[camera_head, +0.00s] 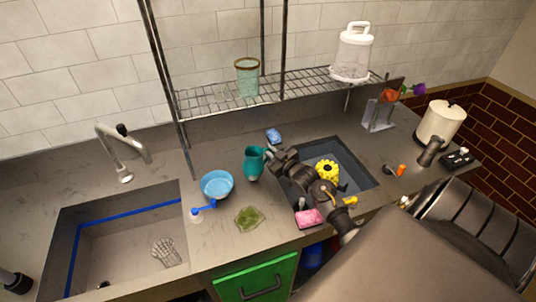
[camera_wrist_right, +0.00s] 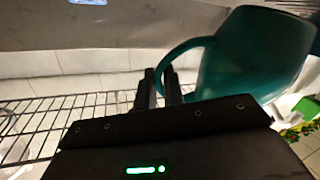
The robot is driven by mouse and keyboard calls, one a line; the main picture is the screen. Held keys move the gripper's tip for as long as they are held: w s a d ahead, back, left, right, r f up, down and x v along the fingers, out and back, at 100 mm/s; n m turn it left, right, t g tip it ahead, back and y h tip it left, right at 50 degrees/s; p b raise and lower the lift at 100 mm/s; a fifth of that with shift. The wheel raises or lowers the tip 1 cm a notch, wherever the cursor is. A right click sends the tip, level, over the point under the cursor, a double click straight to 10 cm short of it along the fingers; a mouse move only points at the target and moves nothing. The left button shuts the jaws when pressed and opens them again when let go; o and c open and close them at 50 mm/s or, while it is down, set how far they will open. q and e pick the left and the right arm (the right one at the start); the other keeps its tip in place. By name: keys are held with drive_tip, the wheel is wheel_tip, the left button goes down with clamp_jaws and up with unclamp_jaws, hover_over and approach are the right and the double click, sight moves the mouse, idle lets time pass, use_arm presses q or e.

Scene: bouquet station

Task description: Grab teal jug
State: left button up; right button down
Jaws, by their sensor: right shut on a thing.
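The teal jug (camera_head: 253,163) is upright near the middle of the counter, between the two sinks. I cannot tell whether its base touches the counter. My right gripper (camera_head: 270,154) reaches it from the right, at its handle side. In the right wrist view the jug (camera_wrist_right: 258,52) fills the upper right, and its curved handle runs down to the two dark fingers of my right gripper (camera_wrist_right: 160,88). The fingers are shut on the handle; the exact contact is partly hidden.
A blue bowl (camera_head: 217,185) stands close left of the jug, and a green crumpled piece (camera_head: 249,218) lies in front. A yellow flower-shaped thing (camera_head: 327,170) is in the right sink (camera_head: 352,165). A wire shelf (camera_head: 215,101) hangs above the counter. The left sink (camera_head: 130,245) is mostly empty.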

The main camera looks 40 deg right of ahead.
drive_tip(key=shift+r, duration=0.55)
drive_tip(key=s+a+r+b, duration=0.3)
drive_tip(key=s+a+r, duration=0.3)
drive_tip(key=s+r, duration=0.4)
drive_tip(key=shift+s+a+r+b, duration=0.15)
drive_tip(key=shift+s+r+b, duration=0.2)
drive_tip(key=shift+s, duration=0.9)
drive_tip(key=shift+a, duration=0.15)
idle(0.9)
